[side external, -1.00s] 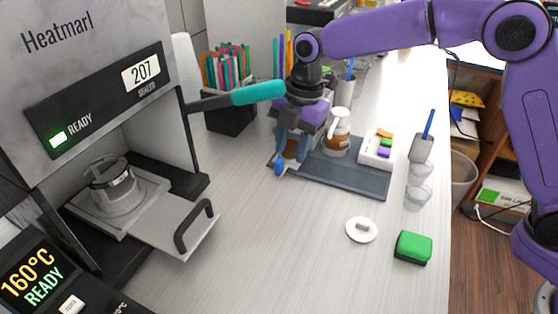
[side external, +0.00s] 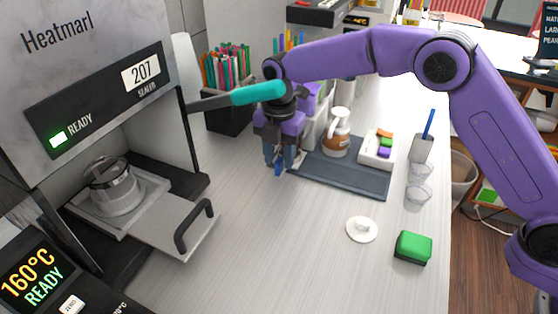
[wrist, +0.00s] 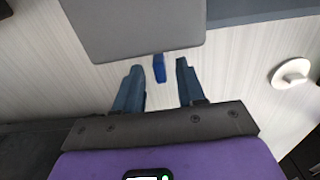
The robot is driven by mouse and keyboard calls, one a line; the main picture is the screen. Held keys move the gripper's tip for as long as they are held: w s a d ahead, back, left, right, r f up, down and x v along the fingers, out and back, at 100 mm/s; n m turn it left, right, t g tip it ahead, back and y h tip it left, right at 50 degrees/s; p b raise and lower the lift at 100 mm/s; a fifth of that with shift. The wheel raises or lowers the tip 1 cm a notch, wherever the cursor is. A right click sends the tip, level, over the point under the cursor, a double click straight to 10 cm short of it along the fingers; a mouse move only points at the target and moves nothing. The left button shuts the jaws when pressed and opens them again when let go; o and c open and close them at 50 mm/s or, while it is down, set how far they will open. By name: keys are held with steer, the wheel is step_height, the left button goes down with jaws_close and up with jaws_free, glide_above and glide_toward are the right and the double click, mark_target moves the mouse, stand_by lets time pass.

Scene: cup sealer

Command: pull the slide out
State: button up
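The slide (side external: 178,220) is a grey metal plate at the base of the sealer, with its front part out over the counter. Its black arched handle (side external: 194,226) stands at the front edge. A clear cup (side external: 115,188) with a metallic rim sits in the holder farther back on it. My gripper (side external: 279,166) points down over the counter, to the right of and behind the handle, well apart from it. In the wrist view my gripper (wrist: 160,85) has its two blue fingers apart. A small blue piece (wrist: 159,68) shows between them; I cannot tell what it belongs to.
The sealer's teal-gripped lever (side external: 258,93) sticks out beside my wrist. A dark mat (side external: 345,176) with a brown-and-white bottle (side external: 337,135) lies to the right. A white lid-like disc (side external: 361,230) and a green block (side external: 412,247) lie nearer. The counter between handle and disc is clear.

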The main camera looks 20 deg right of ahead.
steer(key=shift+f, duration=1.05)
jaws_close()
steer(key=s+d, duration=1.3)
